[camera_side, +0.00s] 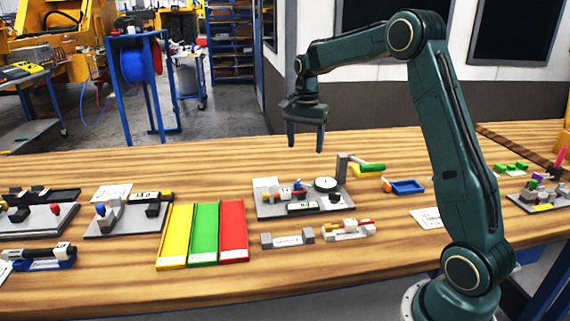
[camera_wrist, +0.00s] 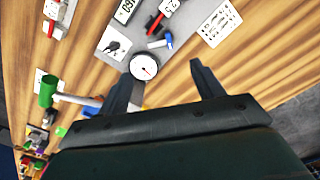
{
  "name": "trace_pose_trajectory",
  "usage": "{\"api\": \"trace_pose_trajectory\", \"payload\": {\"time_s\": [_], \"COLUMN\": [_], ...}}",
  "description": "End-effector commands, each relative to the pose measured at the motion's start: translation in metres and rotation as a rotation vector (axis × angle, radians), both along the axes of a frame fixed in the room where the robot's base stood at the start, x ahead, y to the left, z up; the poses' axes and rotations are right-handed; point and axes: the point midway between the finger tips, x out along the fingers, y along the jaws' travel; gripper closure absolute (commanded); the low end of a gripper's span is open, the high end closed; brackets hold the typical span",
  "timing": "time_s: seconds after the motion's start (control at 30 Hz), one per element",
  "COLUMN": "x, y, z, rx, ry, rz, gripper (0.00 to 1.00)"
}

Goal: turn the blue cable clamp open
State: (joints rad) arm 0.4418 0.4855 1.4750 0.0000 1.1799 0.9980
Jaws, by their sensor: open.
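My gripper (camera_side: 306,147) is open and empty, pointing down well above the wooden table. In the wrist view its two dark fingers (camera_wrist: 163,72) stand apart with nothing between them. Below it is a grey plate (camera_side: 265,211) with a round white dial (camera_side: 326,184), a display and small red and blue parts. A small blue part (camera_wrist: 160,43) shows beside a red one in the wrist view, just beyond the fingers. Other blue parts stand on the table. I cannot tell for certain which is the cable clamp or how it is turned.
Yellow (camera_side: 175,235), green (camera_side: 204,233) and red (camera_side: 233,231) trays lie left of the plate. A post with a green cylinder (camera_side: 372,167) rises at its right. A blue tray (camera_side: 407,187) lies further right. More fixtures stand at far left. Bare table lies behind the plate.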

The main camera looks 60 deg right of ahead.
Motion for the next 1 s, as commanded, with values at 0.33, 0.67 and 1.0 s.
{"api": "trace_pose_trajectory", "payload": {"time_s": [0.33, 0.67, 1.0], "x": [0.0, -0.001, -0.001], "y": [0.0, 0.008, 0.008], "z": [0.016, 0.016, 0.009], "rx": [0.0, 0.0, 0.002], "ry": [0.0, 0.001, 0.003], "rz": [0.0, 0.003, 0.001], "gripper": [0.33, 0.33, 0.33]}}
